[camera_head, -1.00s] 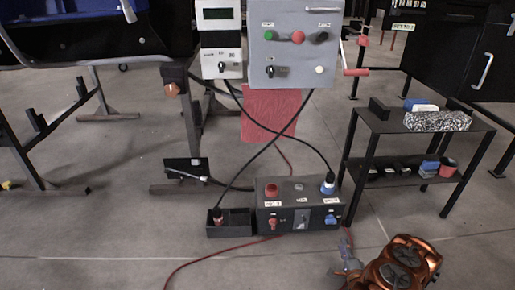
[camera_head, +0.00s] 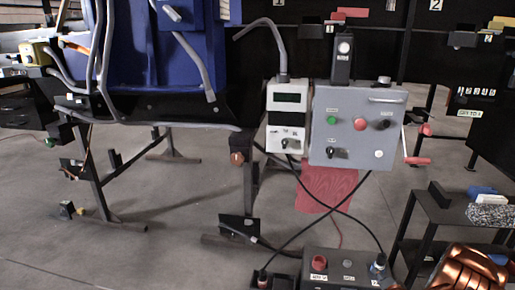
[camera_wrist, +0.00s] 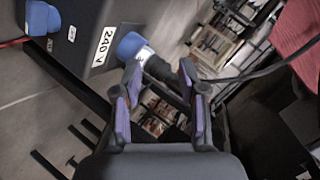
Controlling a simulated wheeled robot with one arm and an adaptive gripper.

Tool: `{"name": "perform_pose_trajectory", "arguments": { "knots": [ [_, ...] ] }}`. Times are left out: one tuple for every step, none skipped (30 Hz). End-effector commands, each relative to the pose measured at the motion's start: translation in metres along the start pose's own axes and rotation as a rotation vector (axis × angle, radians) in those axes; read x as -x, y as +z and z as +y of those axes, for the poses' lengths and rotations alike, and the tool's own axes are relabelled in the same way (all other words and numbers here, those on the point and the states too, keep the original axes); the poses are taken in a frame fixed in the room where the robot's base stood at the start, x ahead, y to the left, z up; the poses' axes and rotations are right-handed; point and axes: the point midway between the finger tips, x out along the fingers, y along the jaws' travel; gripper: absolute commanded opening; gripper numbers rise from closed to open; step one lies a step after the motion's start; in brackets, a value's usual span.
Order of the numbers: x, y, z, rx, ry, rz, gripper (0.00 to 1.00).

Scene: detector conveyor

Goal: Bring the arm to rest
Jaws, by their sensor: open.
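My gripper (camera_wrist: 158,68) shows in the wrist view with its two purple-padded fingers apart and no object clearly held between them. A blue plug (camera_wrist: 134,46) with a black cable stands on the dark box (camera_wrist: 75,60) labelled 240 V, just beyond the left fingertip; whether they touch I cannot tell. In the head view, a copper-coloured part of my arm (camera_head: 470,268) shows at the lower right, and my gripper is out of that picture. The power box (camera_head: 325,262) is at the bottom, with the blue plug (camera_head: 378,262) on its right side.
The grey control panel (camera_head: 355,150) and white meter (camera_head: 287,120) hang behind the box. A black shelf (camera_head: 440,212) stands at the right, close to my arm. A blue machine (camera_head: 150,60) on a black stand fills the left. Bare floor (camera_head: 170,255) lies at lower left.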

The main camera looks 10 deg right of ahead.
Motion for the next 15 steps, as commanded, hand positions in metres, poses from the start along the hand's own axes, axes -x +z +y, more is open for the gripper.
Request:
{"name": "perform_pose_trajectory", "arguments": {
  "knots": [
    [0.006,-0.007,-0.025,0.034,0.018,-0.015,0.42],
    [0.008,-0.009,-0.035,0.054,0.032,-0.023,0.42],
    [0.011,-0.011,-0.049,0.082,0.048,-0.034,0.42],
    [0.014,-0.013,-0.057,0.101,0.064,-0.044,0.42],
    [0.017,-0.013,-0.066,0.120,0.079,-0.054,0.42],
    [0.021,-0.015,-0.079,0.145,0.095,-0.066,0.42],
    [0.025,-0.016,-0.088,0.164,0.111,-0.075,0.42],
    [0.029,-0.016,-0.098,0.182,0.124,-0.085,0.42],
    [0.034,-0.016,-0.110,0.207,0.142,-0.100,0.42],
    [0.038,-0.017,-0.118,0.224,0.157,-0.110,0.42],
    [0.043,-0.018,-0.128,0.243,0.169,-0.119,0.42],
    [0.049,-0.018,-0.141,0.267,0.185,-0.133,0.42],
    [0.054,-0.018,-0.148,0.284,0.201,-0.144,0.42],
    [0.059,-0.018,-0.158,0.303,0.212,-0.154,0.42],
    [0.066,-0.019,-0.171,0.327,0.227,-0.166,0.42]
  ]
}}
